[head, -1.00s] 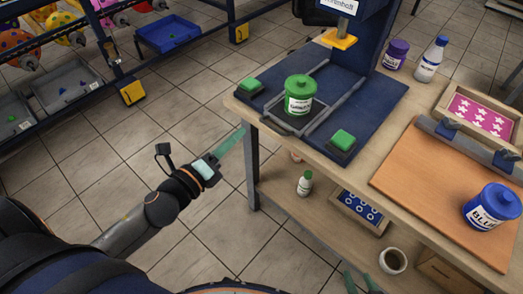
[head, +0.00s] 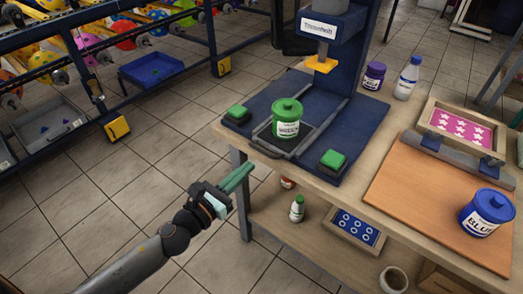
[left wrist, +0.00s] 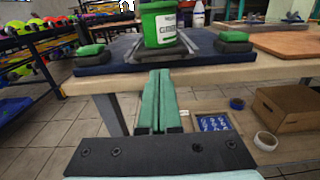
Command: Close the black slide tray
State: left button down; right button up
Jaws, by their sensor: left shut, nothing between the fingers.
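The black slide tray (head: 299,139) lies on the blue base of the press, with a grey frame around it. My left gripper (head: 250,168) is shut and empty, in front of the table edge and below the tray's front. In the left wrist view its green fingers (left wrist: 159,76) lie together and point toward the press. My right gripper is not in view.
Green buttons flank the tray at left (head: 238,112) and right (head: 333,159). The yellow press head (head: 320,64) hangs behind the can. A blue can (head: 487,212) stands on the brown board at right. Open floor lies left of the table.

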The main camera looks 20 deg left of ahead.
aim_at(269, 147)
pick_arm(q)
jog(key=shift+p+x, duration=0.3)
jog(key=shift+x, duration=3.15)
jog(key=shift+x, duration=2.1)
jog(key=shift+a+f, duration=0.1)
